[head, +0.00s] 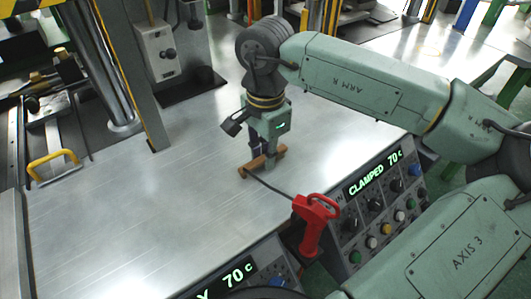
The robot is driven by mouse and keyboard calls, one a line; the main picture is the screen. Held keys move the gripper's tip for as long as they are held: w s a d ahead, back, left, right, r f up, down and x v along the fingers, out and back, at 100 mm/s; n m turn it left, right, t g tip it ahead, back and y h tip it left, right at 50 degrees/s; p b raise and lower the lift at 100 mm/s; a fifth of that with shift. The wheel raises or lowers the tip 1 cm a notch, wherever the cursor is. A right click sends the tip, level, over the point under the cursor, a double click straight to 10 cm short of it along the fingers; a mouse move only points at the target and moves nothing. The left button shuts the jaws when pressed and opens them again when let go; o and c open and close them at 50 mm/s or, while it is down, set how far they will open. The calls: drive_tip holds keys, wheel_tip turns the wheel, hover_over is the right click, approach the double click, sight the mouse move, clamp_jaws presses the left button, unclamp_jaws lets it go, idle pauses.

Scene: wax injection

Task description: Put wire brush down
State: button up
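The wire brush (248,167), a brown wooden bar, is at the middle of the metal table, under my gripper (263,158). My gripper points down, with its fingers around the middle of the bar and seemingly shut on it. The fingers cover part of the brush, and its bristles cannot be made out. The bar lies level, at or very close to the table surface; I cannot tell if it touches.
A red-handled tool (312,225) stands at the table's front edge, with a dark cable or rod running toward the brush. Control panels (375,205) line that edge. A grey post (120,75) and a yellow handle (52,160) are left. The metal table (130,215) is bare at left.

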drive_tip(key=o, duration=0.4)
drive_tip(key=shift+r, duration=0.1)
drive_tip(key=shift+r+p, duration=0.25)
drive_tip(key=shift+p, duration=0.1)
wheel_tip(320, 180, up, 12)
drive_tip(key=shift+f+b, duration=0.15)
drive_tip(key=shift+b, duration=1.05)
